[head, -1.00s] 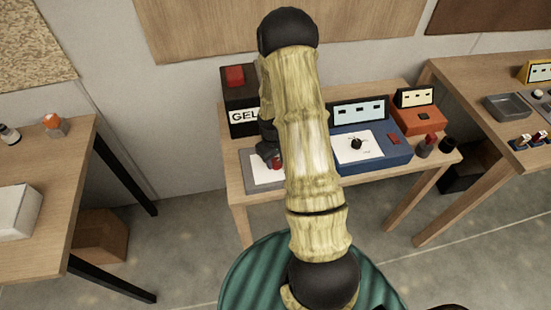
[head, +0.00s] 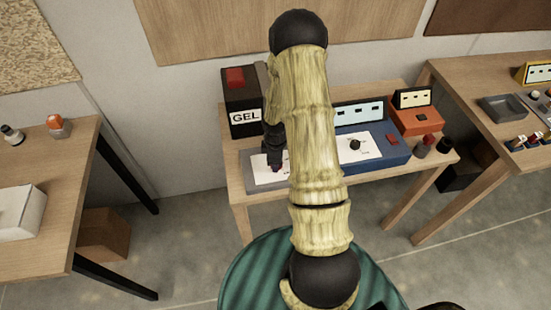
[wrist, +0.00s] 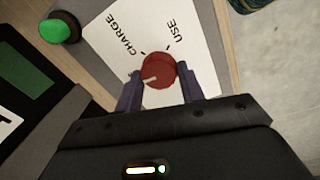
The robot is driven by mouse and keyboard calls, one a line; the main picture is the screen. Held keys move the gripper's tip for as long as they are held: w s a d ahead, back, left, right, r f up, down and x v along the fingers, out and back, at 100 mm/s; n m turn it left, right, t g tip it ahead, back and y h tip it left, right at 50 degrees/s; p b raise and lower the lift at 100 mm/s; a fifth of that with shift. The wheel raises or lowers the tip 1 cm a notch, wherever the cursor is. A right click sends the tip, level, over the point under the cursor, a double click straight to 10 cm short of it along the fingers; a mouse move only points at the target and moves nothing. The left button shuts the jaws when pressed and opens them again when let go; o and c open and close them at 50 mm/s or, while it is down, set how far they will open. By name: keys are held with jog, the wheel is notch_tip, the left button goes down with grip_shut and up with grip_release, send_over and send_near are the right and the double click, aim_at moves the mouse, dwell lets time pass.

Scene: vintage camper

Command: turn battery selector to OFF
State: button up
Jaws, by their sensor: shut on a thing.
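The battery selector is a round red knob (wrist: 158,70) on a white plate (wrist: 197,30) set in a grey panel. In the wrist view the words CHARGE and USE read on the plate beyond the knob; no OFF label shows. A pale mark on the knob points left and slightly down, toward the left finger, not at either word. My gripper (wrist: 160,84) is shut on the knob, one dark finger at each side. In the head view my gripper (head: 275,167) reaches down onto the panel (head: 252,158) and hides most of the knob.
A green button (wrist: 60,28) sits left of the plate in the wrist view. In the head view a black GEL box (head: 243,95) stands behind the panel. A blue unit with a dial (head: 355,144) and an orange unit (head: 417,120) stand to the right.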

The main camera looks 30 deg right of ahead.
jog(key=shift+n, duration=0.6)
jog(key=o, duration=1)
jog(key=shift+c, duration=0.2)
jog(key=shift+r, duration=0.1)
notch_tip(320, 180, up, 17)
jog(key=s+p, duration=0.1)
jog(key=shift+a, duration=0.25)
jog(key=shift+r, duration=0.1)
